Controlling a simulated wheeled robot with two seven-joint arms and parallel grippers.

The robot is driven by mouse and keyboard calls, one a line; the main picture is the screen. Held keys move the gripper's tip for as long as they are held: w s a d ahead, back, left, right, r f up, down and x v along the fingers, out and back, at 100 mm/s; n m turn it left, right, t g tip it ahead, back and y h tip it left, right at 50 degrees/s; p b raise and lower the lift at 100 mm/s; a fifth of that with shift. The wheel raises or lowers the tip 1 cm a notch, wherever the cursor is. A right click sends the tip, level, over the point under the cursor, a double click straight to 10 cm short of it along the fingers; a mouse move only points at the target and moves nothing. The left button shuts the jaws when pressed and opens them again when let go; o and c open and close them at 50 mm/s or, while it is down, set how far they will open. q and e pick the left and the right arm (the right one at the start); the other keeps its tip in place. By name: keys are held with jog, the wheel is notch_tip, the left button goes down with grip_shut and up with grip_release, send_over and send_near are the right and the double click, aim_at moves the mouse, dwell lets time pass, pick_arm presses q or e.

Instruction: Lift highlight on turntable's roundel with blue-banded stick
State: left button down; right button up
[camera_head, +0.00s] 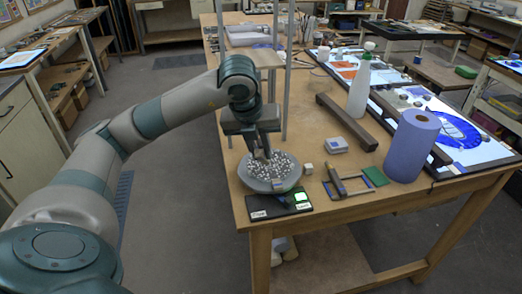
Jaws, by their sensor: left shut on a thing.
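My left gripper (263,152) points down over a round grey dish (249,184) filled with small shiny beads, near the bench's front left edge. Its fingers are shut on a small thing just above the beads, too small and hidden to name. A small piece with a bluish mark (278,183) shows at the dish's front; I cannot tell whether it is the blue-banded stick. A round blue design (438,134) lies on the lit panel at the right; I cannot tell whether it is the turntable's roundel. My right gripper is out of view.
A black plate (266,213) with labels lies in front of the dish. Upright posts (287,70) rise behind the gripper.

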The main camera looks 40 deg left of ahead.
pick_arm(q)
jog(key=shift+f+b, duration=0.3)
jog(key=shift+b, duration=0.05)
dwell(0.4)
jog(key=shift+w+d, duration=0.1)
jog(key=shift+w+d, duration=0.65)
jog(key=shift+w, duration=0.1)
jog(key=shift+s+a+f, duration=0.1)
jog(key=shift+a, duration=0.05)
dwell(0.4)
jog(key=shift+s+a+b, duration=0.5)
jog(key=shift+a+b, duration=0.05)
jog(key=shift+a, duration=0.3)
jog(key=shift+w, duration=0.15)
jog(key=shift+w+d+r, duration=0.1)
jog(key=shift+w+d, duration=0.1)
jog(key=shift+w, duration=0.3)
jog(key=shift+w+d+r, duration=0.1)
jog(key=shift+w+d, duration=0.1)
jog(key=shift+w, duration=0.25)
